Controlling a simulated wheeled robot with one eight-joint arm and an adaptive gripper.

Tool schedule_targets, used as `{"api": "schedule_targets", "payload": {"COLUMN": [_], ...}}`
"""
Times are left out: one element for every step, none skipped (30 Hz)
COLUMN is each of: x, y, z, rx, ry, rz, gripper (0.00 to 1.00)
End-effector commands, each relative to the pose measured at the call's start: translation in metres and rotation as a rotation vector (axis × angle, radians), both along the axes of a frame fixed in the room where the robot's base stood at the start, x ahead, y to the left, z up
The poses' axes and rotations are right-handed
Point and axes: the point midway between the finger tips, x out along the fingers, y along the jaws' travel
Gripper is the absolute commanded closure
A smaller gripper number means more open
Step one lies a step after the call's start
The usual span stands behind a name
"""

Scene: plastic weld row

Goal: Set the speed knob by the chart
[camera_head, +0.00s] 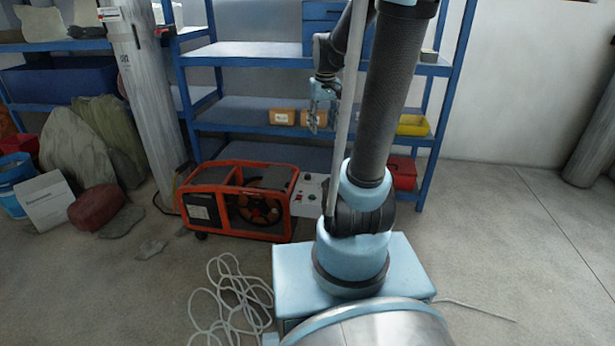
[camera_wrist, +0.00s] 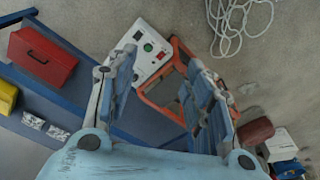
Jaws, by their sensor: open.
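An orange-framed machine (camera_head: 238,200) stands on the floor left of my arm, with a pale control panel (camera_head: 309,194) on its right end. The panel (camera_wrist: 150,52) also shows in the wrist view, between and beyond my fingers, with a green spot, a red spot and dark parts. I cannot tell which part is the speed knob, and I cannot make out a chart. My gripper (camera_head: 321,112) is open and empty, pointing down well above the panel; its fingers (camera_wrist: 163,75) frame the panel from a distance.
Blue shelving (camera_head: 250,105) stands behind the machine, with small boxes (camera_head: 284,117) and a yellow bin (camera_head: 412,125). A red toolbox (camera_head: 403,172) sits low at right. A loose white cable (camera_head: 235,290) lies in front. Sacks (camera_head: 75,145) crowd the left; floor at right is clear.

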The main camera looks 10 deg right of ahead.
Motion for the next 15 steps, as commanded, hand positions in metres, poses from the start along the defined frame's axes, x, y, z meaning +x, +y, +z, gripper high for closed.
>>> {"api": "schedule_targets", "payload": {"x": [0.015, 0.022, 0.032, 0.039, 0.047, 0.057, 0.065, 0.072, 0.082, 0.09, 0.097, 0.107, 0.114, 0.122, 0.132], "y": [0.0, 0.0, 0.0, 0.0, 0.0, 0.0, 0.0, 0.0, 0.0, 0.0, 0.0, 0.0, 0.0, 0.0, 0.0], "z": [-0.001, -0.002, -0.003, -0.005, -0.006, -0.008, -0.01, -0.012, -0.015, -0.018, -0.02, -0.024, -0.027, -0.03, -0.035], "rx": [-0.001, -0.002, -0.002, -0.002, -0.003, -0.004, -0.005, -0.005, -0.005, -0.006, -0.006, -0.006, -0.007, -0.008, -0.008], "ry": [0.004, 0.006, 0.009, 0.012, 0.014, 0.018, 0.019, 0.022, 0.024, 0.026, 0.028, 0.031, 0.033, 0.036, 0.039], "rz": [0.007, 0.012, 0.018, 0.024, 0.029, 0.036, 0.041, 0.046, 0.052, 0.058, 0.063, 0.07, 0.075, 0.08, 0.087], "gripper": [0.53, 0.53, 0.53, 0.53, 0.53, 0.53, 0.53, 0.53, 0.53, 0.53, 0.53, 0.53, 0.53, 0.53, 0.53]}}
